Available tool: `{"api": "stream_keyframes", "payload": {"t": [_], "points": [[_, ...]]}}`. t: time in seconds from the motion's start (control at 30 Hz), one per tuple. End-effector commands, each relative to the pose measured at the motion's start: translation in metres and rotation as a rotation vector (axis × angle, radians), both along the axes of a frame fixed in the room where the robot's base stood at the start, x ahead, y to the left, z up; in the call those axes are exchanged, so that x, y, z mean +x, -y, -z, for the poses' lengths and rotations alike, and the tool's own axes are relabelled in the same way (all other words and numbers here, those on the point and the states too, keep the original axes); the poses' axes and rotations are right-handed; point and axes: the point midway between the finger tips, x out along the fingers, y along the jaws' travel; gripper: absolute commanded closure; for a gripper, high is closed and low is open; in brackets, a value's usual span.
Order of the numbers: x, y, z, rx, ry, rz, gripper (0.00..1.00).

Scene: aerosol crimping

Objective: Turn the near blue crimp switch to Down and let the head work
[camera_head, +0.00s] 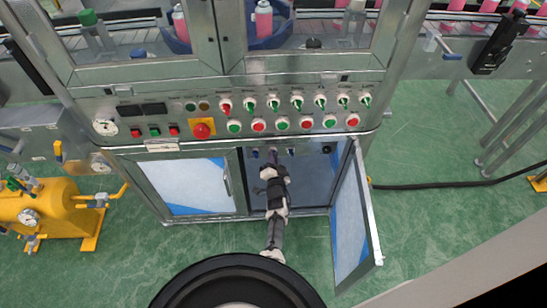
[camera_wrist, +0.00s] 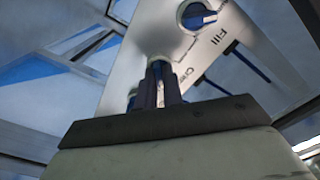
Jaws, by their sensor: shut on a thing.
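In the wrist view my gripper (camera_wrist: 160,72) is shut on a blue switch (camera_wrist: 157,64) on a pale panel. A label starting "Cr" is beside it, the rest hidden by the gripper. Which way the switch points cannot be told, as the fingers cover most of it. A second blue switch (camera_wrist: 197,16), beside the word "Fill", is free. Part of another blue piece shows left of the fingers. In the head view my gripper (camera_head: 271,155) reaches into the open cabinet, under the front control panel, and the switch it holds is hidden there.
The cabinet's right door (camera_head: 352,215) stands open beside my arm; the left door (camera_head: 185,185) is closed. The control panel (camera_head: 365,122) with several coloured buttons and switches is just above. A yellow machine (camera_head: 45,205) stands at left.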

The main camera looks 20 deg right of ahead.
Motion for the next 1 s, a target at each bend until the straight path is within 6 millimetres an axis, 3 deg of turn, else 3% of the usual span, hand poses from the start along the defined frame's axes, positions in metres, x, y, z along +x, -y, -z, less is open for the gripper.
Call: {"api": "stream_keyframes", "payload": {"t": [0.3, 0.33, 0.5, 0.83, 1.0], "points": [[0.001, 0.001, -0.002, 0.003, 0.004, 0.001, 1.00], [0.001, 0.001, -0.002, 0.002, 0.004, 0.001, 0.89], [0.001, 0.001, -0.001, 0.002, 0.003, 0.001, 0.70], [-0.003, -0.001, -0.001, 0.002, 0.001, 0.001, 0.70], [-0.022, -0.006, 0.000, 0.003, -0.001, 0.001, 0.70]]}}
